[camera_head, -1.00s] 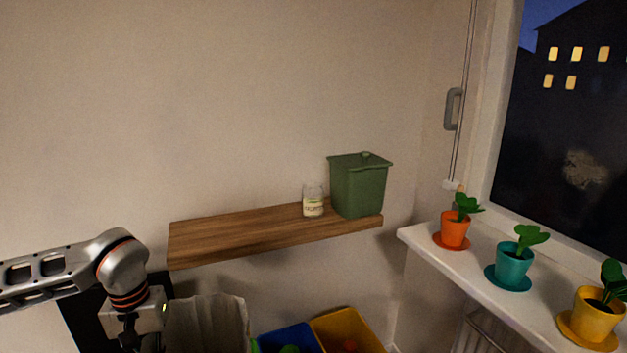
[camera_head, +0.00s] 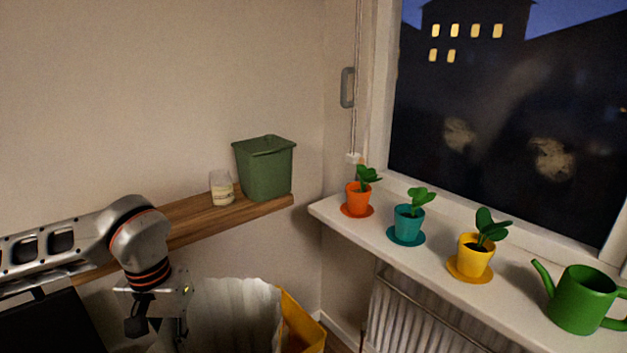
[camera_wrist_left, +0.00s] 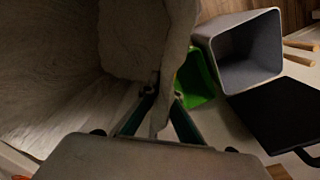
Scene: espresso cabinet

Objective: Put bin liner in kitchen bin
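A large, pale, creased liner (camera_head: 235,312) hangs open below and right of my left gripper (camera_head: 158,325) in the head view. In the left wrist view the liner (camera_wrist_left: 135,40) fills the left and top, with its open inside showing. My left gripper (camera_wrist_left: 164,95) has its two fingers closed on either side of the liner's rim. A grey, square, open, empty container (camera_wrist_left: 240,52) stands beyond the liner; I cannot tell whether it is the kitchen bin. My right gripper is out of view.
A wooden shelf (camera_head: 205,222) holds a glass candle (camera_head: 221,188) and a green lidded bin (camera_head: 265,170). A yellow container (camera_head: 300,325) stands low. A green container (camera_wrist_left: 196,82) and a black panel (camera_wrist_left: 282,115) lie near the grey container. The sill (camera_head: 375,238) holds potted plants and a watering can (camera_head: 578,300).

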